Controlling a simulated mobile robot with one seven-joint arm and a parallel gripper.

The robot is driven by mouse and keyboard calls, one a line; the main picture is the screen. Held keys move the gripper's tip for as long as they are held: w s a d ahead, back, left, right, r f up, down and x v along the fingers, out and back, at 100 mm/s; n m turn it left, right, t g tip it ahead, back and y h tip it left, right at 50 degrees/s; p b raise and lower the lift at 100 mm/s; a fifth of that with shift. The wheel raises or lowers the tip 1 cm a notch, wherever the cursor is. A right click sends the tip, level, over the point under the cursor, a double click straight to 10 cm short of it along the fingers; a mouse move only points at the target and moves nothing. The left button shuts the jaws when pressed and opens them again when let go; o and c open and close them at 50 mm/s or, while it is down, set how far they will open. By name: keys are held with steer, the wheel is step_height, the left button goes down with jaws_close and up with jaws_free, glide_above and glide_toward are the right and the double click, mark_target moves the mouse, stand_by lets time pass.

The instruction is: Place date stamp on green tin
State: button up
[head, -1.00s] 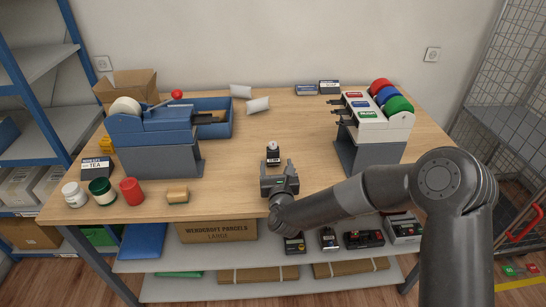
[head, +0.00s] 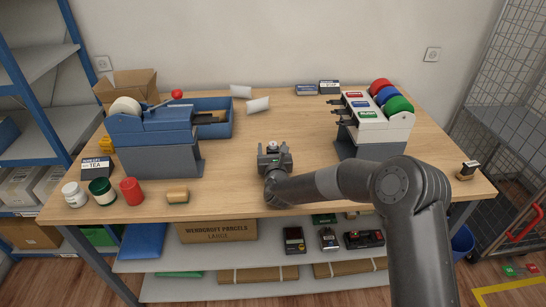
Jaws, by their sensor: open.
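A small black-and-white stamp (head: 272,147), which looks like the date stamp, stands on the middle of the wooden table. Only its pale top shows now; the rest is hidden by my gripper (head: 273,156). My gripper is open, low over the table, with its jaws at the stamp, apparently on either side of it. I cannot tell whether they touch it.
A blue-grey tape dispenser (head: 152,140) stands behind the tins, and a label-roll machine (head: 372,127) stands at the right. A tan roll (head: 178,196) lies by the front edge. Another small dark block (head: 467,170) stands at the right edge. The table's middle is mostly clear.

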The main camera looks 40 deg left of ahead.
steer(key=shift+w+a, duration=0.1)
steer(key=shift+c, duration=0.5)
steer(key=c, duration=1)
steer(key=shift+c, duration=0.9)
steer(key=shift+r, duration=0.15)
